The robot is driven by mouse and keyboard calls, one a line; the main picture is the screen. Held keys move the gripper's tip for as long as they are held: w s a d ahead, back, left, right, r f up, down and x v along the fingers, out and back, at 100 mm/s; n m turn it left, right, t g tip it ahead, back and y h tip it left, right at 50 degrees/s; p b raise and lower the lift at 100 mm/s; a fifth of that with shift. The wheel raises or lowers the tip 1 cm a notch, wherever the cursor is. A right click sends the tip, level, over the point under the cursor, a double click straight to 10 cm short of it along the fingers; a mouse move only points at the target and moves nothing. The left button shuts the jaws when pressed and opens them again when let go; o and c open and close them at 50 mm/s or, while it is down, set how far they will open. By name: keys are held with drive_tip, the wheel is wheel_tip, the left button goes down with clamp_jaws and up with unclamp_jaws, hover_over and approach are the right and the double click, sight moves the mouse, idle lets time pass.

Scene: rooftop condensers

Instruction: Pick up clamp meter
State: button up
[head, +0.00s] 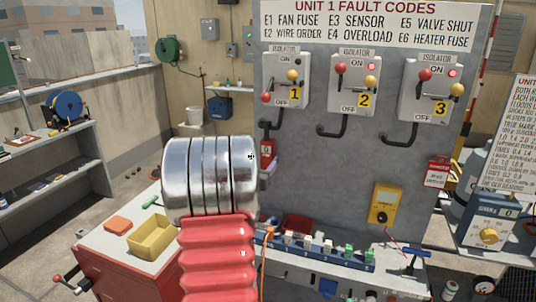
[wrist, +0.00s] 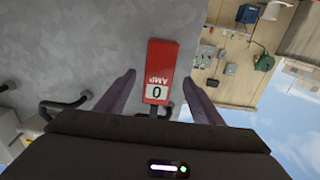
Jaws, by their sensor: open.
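The clamp meter, a red body marked AMP with a white display reading 0 (wrist: 159,62), hangs against the grey panel in the wrist view, which shows it upside down. Its red body also shows in the head view (head: 267,149), just right of my arm and partly hidden by it. My gripper (wrist: 159,78) is open, with one dark finger on each side of the meter in the picture. Gaps show between the fingers and the meter, and I see no contact. I cannot tell how far the meter's depth is from the fingertips. In the head view my arm hides the gripper.
Three isolator boxes (head: 285,80) with conduits are on the grey panel (head: 330,170) above. A yellow meter (head: 384,204) is on the panel at right. A bench holds a yellow tray (head: 153,236) at left and a terminal strip (head: 315,250) at right.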

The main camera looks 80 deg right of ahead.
sight(266, 148)
drive_tip(key=shift+s+d, duration=0.2)
drive_tip(key=shift+d, duration=1.1)
drive_tip(key=shift+s+d, duration=0.15)
drive_tip(key=shift+d, duration=1.15)
drive_tip(key=shift+f, duration=0.1)
drive_tip(key=shift+c, duration=0.5)
drive_tip(key=c, duration=1.2)
drive_tip(key=shift+r, duration=1.75)
drive_tip(key=a, duration=0.6)
drive_tip(key=w+a, duration=0.1)
drive_tip(key=a, duration=1.1)
drive_tip(key=shift+w, duration=0.35)
